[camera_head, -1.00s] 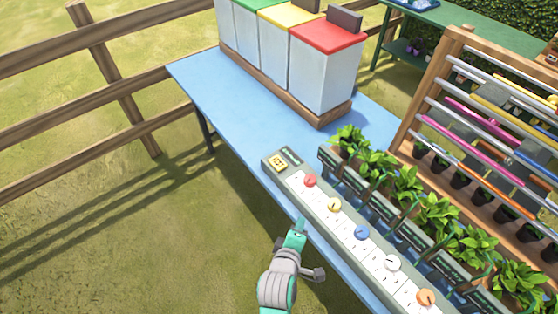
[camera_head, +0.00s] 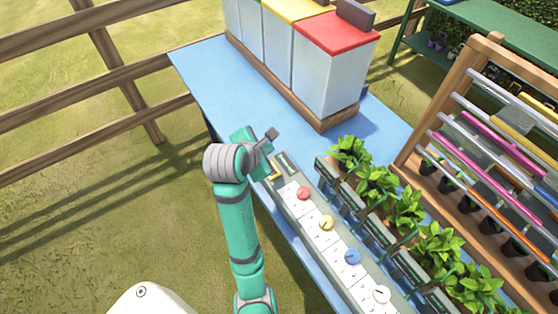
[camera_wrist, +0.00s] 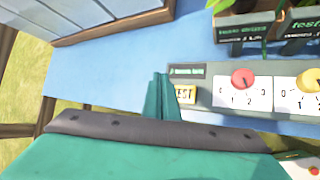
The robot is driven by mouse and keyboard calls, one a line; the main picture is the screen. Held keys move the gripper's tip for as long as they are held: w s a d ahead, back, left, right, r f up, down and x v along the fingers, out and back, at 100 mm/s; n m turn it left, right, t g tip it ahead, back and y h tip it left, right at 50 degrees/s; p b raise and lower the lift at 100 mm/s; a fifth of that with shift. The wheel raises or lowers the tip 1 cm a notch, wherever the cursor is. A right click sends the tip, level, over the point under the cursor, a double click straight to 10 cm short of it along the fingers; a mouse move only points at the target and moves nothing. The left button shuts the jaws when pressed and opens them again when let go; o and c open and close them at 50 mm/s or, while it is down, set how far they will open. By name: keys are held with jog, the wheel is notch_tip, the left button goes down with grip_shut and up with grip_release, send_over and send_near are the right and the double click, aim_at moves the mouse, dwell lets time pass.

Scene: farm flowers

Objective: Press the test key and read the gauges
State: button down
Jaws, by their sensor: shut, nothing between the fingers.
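The yellow test key (camera_wrist: 185,94) is at the left end of a grey-green control panel (camera_wrist: 203,72) in the wrist view. In the head view it is mostly hidden behind my arm, with a yellow edge (camera_head: 276,174) showing. My gripper (camera_wrist: 163,82) is shut and empty, its fingertips beside the key's left side; contact cannot be told. Numbered dials run along the panel, with red (camera_head: 303,193), yellow (camera_head: 326,223), blue (camera_head: 352,257) and white (camera_head: 381,294) knobs. A small dark strip (camera_wrist: 186,71) sits above the key. No gauge reading is legible.
The panel lies on a blue table (camera_head: 205,75). Bins with coloured lids (camera_head: 330,75) stand at the back. Planters with leafy plants (camera_head: 405,210) run behind the panel, and a wooden rack (camera_head: 440,110) stands to the right. A wooden fence (camera_head: 90,85) is on the left.

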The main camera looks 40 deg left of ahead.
send_near(274, 164)
jog(key=w, duration=0.3)
jog(key=shift+a+f, duration=0.15)
jog(key=shift+a, duration=0.25)
jog(key=shift+w+f, duration=0.15)
jog(key=shift+f, duration=0.8)
dwell(0.7)
jog(key=shift+f, duration=0.1)
dwell(0.6)
jog(key=shift+f, duration=0.35)
